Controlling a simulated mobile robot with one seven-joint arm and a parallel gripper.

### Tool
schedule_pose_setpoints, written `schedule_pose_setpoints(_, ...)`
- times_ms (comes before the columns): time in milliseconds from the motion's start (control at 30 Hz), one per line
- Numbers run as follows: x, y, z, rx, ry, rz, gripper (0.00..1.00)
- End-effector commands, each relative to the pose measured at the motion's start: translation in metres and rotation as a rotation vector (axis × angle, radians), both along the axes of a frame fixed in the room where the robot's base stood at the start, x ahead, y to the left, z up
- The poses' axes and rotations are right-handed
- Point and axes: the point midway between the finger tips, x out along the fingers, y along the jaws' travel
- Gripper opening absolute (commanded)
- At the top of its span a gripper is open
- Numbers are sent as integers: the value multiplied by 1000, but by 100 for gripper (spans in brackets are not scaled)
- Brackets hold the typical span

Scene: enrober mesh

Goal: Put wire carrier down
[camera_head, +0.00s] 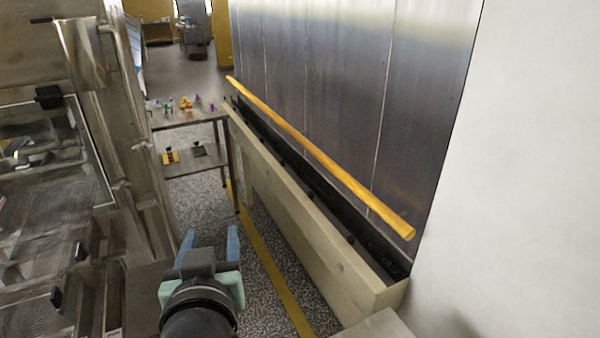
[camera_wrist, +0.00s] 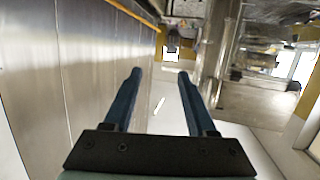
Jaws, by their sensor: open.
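My gripper (camera_head: 210,238) is in the lower middle of the head view, its two blue fingers apart with nothing seen between them. It is over the aisle floor, right of the grey machine (camera_head: 50,150). In the wrist view my gripper (camera_wrist: 159,75) also shows open, with an empty gap between the fingers. I cannot make out a wire carrier for certain in either view. A mesh-like dark surface (camera_head: 30,235) shows inside the machine at the lower left, but I cannot tell whether it is the carrier.
A long beige trough (camera_head: 290,215) with a yellow rail (camera_head: 320,160) above it runs along the metal wall (camera_head: 330,80). A table (camera_head: 185,117) with several small coloured items stands further back. A white wall (camera_head: 520,160) fills the right. Speckled floor with a yellow line (camera_head: 262,255) is clear.

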Motion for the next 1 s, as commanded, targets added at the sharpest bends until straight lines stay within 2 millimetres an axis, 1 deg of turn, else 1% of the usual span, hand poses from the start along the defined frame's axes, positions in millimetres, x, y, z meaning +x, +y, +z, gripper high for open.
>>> schedule_pose_setpoints(33, 8, -21, 51, 36, -136, -40, 57)
schedule_pose_setpoints(67, 9, -32, 80, 55, -216, -59, 57)
schedule_pose_setpoints(100, 8, -49, 118, 79, -323, -87, 57)
schedule_pose_setpoints(167, -1, -73, 170, 109, -476, -125, 57)
schedule_pose_setpoints(200, -10, -87, 202, 126, -575, -148, 57)
schedule_pose_setpoints(267, -28, -108, 244, 144, -710, -181, 57)
schedule_pose_setpoints(300, -41, -119, 267, 154, -788, -199, 57)
schedule_pose_setpoints(400, -70, -140, 309, 167, -941, -234, 57)
schedule_pose_setpoints(500, -88, -151, 329, 172, -1025, -253, 57)
schedule_pose_setpoints(600, -96, -154, 336, 174, -1057, -260, 57)
schedule_pose_setpoints(833, -95, -154, 336, 174, -1055, -259, 57)
schedule_pose_setpoints(933, -95, -154, 326, 174, -1054, -258, 57)
schedule_pose_setpoints(1000, -95, -153, 324, 174, -1053, -257, 57)
